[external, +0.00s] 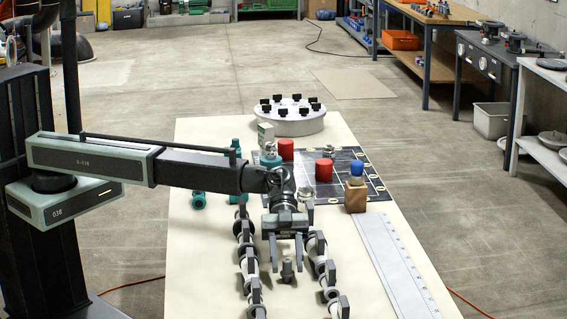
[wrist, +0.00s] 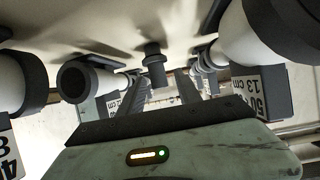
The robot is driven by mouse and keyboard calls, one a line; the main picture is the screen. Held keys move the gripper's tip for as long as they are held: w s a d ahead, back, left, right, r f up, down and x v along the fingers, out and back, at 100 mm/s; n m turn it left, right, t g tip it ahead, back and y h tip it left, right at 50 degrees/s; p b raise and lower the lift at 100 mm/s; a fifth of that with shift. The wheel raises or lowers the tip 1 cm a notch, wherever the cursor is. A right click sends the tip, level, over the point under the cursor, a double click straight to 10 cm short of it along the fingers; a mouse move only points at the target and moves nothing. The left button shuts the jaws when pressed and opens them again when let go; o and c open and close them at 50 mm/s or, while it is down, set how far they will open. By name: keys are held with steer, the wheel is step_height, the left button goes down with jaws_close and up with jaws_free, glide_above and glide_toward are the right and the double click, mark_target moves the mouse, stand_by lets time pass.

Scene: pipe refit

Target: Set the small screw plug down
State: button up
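A small dark grey screw plug (external: 287,271) is on the pale table, between two rows of pipe fittings. In the wrist view the plug (wrist: 154,66) shows just beyond and between my finger ends. My gripper (external: 286,258) points down at it from behind. Its two dark fingers are apart, with a visible gap on each side of the plug. In the wrist view my gripper (wrist: 155,88) looks open and empty. I cannot tell exactly how high the fingertips are above the table.
Rows of grey and white pipe fittings stand close on the left (external: 248,262) and right (external: 323,268). Behind are red cylinders (external: 324,170), a wooden block with a blue top (external: 356,192) and a round white stand (external: 291,122). A long grey plate (external: 402,262) lies at right.

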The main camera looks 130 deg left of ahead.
steer(key=shift+r+p, duration=0.35)
steer(key=p+v, duration=0.4)
steer(key=v, duration=0.7)
steer(key=shift+s+a+p, duration=0.35)
steer(key=shift+p, duration=0.05)
